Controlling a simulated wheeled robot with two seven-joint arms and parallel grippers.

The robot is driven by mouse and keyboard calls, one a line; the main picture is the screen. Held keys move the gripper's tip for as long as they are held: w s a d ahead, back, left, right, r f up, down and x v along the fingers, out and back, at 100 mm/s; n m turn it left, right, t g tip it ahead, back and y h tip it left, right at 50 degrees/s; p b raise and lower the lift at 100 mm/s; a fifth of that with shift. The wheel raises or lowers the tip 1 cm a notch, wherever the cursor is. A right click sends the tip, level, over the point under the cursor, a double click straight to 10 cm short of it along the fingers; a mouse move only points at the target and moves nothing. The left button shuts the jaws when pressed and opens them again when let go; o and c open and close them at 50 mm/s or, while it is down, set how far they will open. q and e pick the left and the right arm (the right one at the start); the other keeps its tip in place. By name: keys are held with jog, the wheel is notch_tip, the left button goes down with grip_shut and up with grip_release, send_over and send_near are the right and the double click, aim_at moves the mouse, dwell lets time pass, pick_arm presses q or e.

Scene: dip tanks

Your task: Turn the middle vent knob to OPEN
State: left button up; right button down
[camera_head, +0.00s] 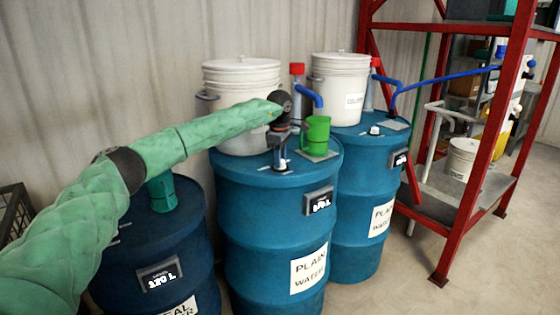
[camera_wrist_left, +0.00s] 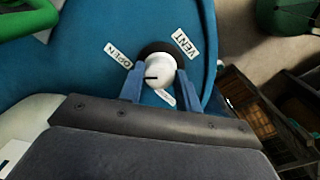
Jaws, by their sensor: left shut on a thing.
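The middle drum (camera_head: 265,215) is blue with a PLAIN WATER label. Its white vent knob (camera_wrist_left: 158,72) has a black pointer line. My left gripper (camera_head: 280,152) comes down over the knob from above and is shut on it, one finger on each side in the left wrist view. The pointer is directed left in that view, a little below the direction of the OPEN label (camera_wrist_left: 118,57). The VENT label (camera_wrist_left: 181,43) is at the knob's upper right. Another label (camera_wrist_left: 165,97) below the knob is partly hidden and unreadable. My right gripper is not in view.
A green mug (camera_head: 317,134) stands on a plate close right of my gripper. White buckets (camera_head: 335,85) stand on the drums at the back. A right drum (camera_head: 362,200) with its own knob (camera_head: 374,130) and a left drum (camera_head: 150,240) flank the middle one. A red rack (camera_head: 497,130) is right.

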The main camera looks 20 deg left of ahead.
pick_arm(q)
jog(key=shift+m, duration=0.3)
dwell(0.4)
jog(key=o, duration=1)
jog(key=shift+c, duration=0.2)
